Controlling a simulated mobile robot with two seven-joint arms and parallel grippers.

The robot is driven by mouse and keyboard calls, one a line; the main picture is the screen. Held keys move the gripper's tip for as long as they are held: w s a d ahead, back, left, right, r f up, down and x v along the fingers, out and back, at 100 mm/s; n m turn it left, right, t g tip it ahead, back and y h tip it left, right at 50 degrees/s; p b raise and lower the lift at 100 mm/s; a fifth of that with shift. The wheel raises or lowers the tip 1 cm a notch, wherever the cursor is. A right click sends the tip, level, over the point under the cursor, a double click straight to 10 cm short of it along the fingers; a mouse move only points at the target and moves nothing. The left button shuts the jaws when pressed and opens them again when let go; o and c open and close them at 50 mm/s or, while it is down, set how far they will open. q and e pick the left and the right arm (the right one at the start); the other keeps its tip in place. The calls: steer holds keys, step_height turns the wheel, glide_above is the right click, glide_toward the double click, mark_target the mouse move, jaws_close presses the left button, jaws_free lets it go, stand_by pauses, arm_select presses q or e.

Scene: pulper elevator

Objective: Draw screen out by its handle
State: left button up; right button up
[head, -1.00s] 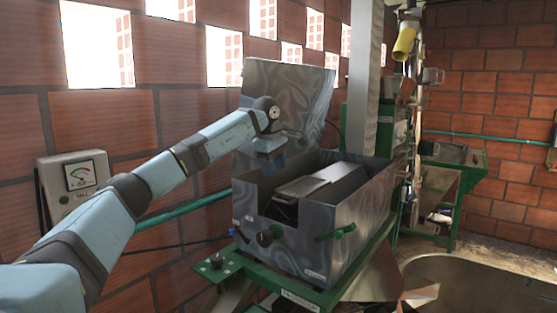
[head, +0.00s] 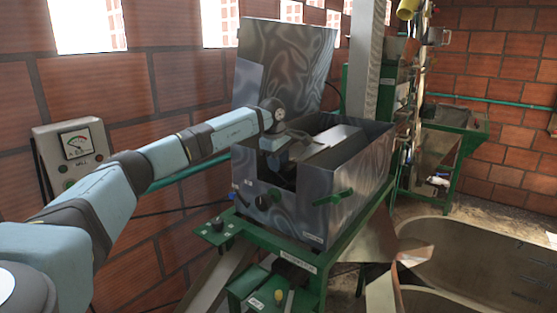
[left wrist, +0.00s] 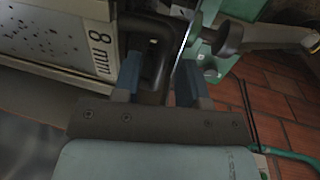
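The screen is a grey framed panel (head: 328,147) lying lengthwise in the open machine box (head: 345,200). In the left wrist view the perforated screen (left wrist: 45,40) carries an "8 mm" label, and its dark looped handle (left wrist: 157,48) sticks out at its end. My left gripper (left wrist: 158,75) has its two blue fingers apart, one on either side of the handle. A gap seems to show beside the handle, so I see no firm grip. In the head view my left gripper (head: 278,150) is low at the box's near left end, and the handle is hidden there. My right gripper is out of view.
The raised lid (head: 290,65) stands behind the box. A green lever (head: 333,197) and dark knob (head: 263,202) project from the box. A gauge panel (head: 75,150) hangs on the brick wall. A large round tank (head: 480,265) lies at lower right.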

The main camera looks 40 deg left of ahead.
arm_select(q)
jaws_close()
steer(key=shift+s, duration=0.15)
steer(key=s, duration=0.3)
steer(key=s+b, duration=0.1)
steer(key=s, duration=0.1)
steer(key=shift+s+d, duration=0.35)
stand_by(0.4)
steer(key=shift+s, duration=0.1)
